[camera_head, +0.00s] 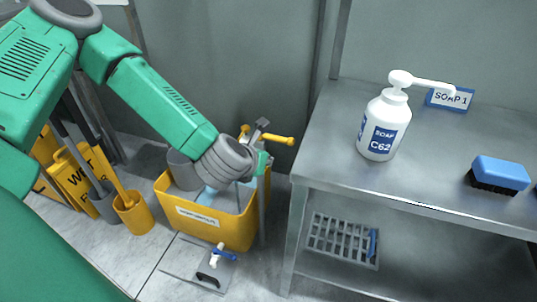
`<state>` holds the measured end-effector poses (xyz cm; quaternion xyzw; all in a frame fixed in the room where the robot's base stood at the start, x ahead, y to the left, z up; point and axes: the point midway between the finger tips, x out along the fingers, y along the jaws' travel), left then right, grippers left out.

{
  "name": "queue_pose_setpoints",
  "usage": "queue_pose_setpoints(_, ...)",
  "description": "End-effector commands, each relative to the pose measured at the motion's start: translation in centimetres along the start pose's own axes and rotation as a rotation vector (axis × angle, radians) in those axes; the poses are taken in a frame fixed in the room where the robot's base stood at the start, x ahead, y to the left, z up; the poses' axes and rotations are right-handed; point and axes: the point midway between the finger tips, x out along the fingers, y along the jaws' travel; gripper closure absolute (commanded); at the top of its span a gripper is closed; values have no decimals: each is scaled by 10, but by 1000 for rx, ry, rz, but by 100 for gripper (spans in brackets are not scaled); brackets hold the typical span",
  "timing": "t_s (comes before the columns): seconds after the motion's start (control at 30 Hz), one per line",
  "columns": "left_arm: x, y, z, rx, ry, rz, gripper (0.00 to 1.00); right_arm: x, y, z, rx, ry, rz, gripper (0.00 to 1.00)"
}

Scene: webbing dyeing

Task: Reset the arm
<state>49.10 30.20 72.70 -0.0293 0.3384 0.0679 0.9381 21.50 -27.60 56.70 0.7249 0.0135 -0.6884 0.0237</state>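My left arm comes in from the upper left, with green links and a grey ringed wrist. The wrist and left gripper (258,164) are over the yellow mop bucket (213,229) on the floor. The gripper's fingers are mostly hidden behind the wrist, so I cannot tell whether they are open or shut, or whether they touch the bucket. My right gripper is not in view.
A metal table (325,165) stands at right, holding a white soap bottle (379,138), a "SOAP 1" sign (449,98) and a blue brush (499,173). A grey grate (342,240) lies on its lower shelf. Yellow signs (78,178) and a small yellow bin (134,214) stand left.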

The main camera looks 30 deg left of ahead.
Motion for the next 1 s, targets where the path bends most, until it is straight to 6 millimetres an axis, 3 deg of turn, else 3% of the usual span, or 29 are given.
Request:
queue_pose_setpoints(0.2, -22, -5, 1, 4, 1, 2, 100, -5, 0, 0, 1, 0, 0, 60)
queue_pose_setpoints(0.43, -23, -4, -2, 20, 4, -4, 100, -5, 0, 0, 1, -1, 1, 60)
queue_pose_setpoints(0.53, -23, -13, -17, 152, 27, -37, 100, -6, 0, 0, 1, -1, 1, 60)
queue_pose_setpoints(0.67, -28, -37, -60, 550, 83, -141, 100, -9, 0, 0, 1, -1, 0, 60)
queue_pose_setpoints(0.8, -44, -55, -127, 1152, 131, -325, 100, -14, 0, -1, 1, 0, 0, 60)
queue_pose_setpoints(1.0, -77, -44, -215, 2028, 117, -671, 100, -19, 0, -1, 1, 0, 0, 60)
